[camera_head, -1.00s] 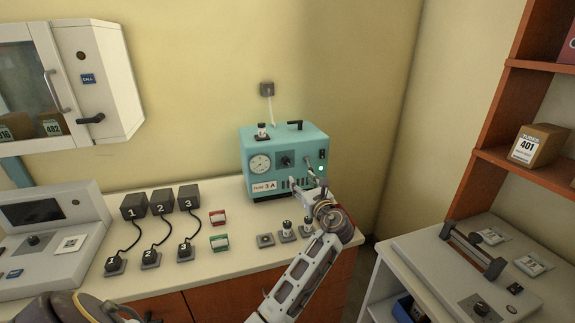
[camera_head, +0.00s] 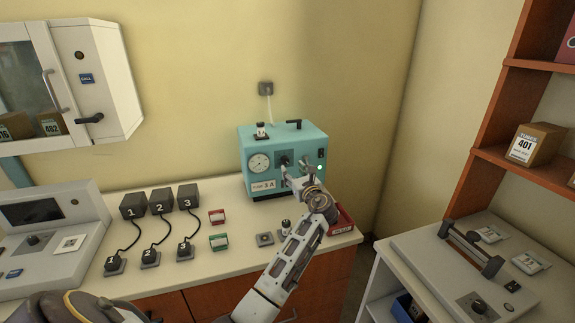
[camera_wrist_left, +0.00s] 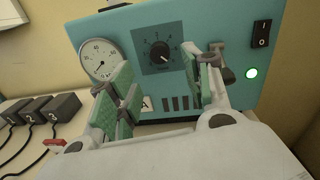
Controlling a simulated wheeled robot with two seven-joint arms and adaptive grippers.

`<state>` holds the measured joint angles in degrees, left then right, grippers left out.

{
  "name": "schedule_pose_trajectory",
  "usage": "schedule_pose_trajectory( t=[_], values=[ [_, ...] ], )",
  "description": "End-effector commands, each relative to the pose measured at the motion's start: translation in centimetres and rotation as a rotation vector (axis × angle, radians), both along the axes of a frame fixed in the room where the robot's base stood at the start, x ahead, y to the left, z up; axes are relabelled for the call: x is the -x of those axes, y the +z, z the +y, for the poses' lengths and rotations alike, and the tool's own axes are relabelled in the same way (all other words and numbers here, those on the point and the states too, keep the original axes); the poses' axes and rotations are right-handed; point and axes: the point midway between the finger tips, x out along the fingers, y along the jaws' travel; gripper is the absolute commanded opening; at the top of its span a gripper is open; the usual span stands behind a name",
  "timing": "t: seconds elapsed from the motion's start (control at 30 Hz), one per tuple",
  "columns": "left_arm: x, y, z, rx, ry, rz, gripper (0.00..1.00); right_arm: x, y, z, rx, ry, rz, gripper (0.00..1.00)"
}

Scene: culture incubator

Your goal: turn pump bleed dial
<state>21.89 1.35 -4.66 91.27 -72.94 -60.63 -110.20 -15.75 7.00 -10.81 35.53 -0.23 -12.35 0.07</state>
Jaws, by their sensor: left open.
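The teal pump (camera_head: 255,143) stands on the counter against the wall. Its black dial (camera_head: 284,160), with a pale pointer line, sits on a grey scaled plate between a round gauge and the switch side. My left gripper (camera_head: 297,172) is open in front of the pump's face, just below and right of the dial. In the left wrist view the dial (camera_wrist_left: 160,51) shows ahead of and between the green-padded fingers (camera_wrist_left: 158,88), clear of both. The fingers hold nothing. The right gripper is not in view.
A red tray (camera_head: 343,222) lies at the counter's right end. Numbered black blocks (camera_head: 160,203) with cables stand to the left.

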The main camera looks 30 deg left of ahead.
Motion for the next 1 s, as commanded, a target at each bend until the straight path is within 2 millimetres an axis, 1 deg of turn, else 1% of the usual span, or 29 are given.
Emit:
schedule_pose_trajectory(
  t=[0.1,0.3,0.5,0.77,0.97,1.0],
  values=[
    [-1.0,0.1,1.4,0.0,0.002,-0.001,0.5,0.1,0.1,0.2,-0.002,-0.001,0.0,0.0],
    [-2.5,0.1,3.4,0.0,0.002,-0.001,0.5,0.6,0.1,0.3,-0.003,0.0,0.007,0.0],
    [-3.6,0.1,4.7,-0.001,0.001,-0.001,0.5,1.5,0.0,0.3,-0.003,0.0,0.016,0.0],
    [-4.0,0.0,5.3,0.001,0.0,-0.001,0.5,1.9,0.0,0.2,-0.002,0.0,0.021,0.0],
    [-4.0,0.0,5.3,0.001,0.0,-0.001,0.5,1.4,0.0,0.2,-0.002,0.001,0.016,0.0],
    [-4.0,0.0,5.3,0.001,0.0,-0.001,0.47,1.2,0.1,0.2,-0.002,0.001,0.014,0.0]
  ],
)
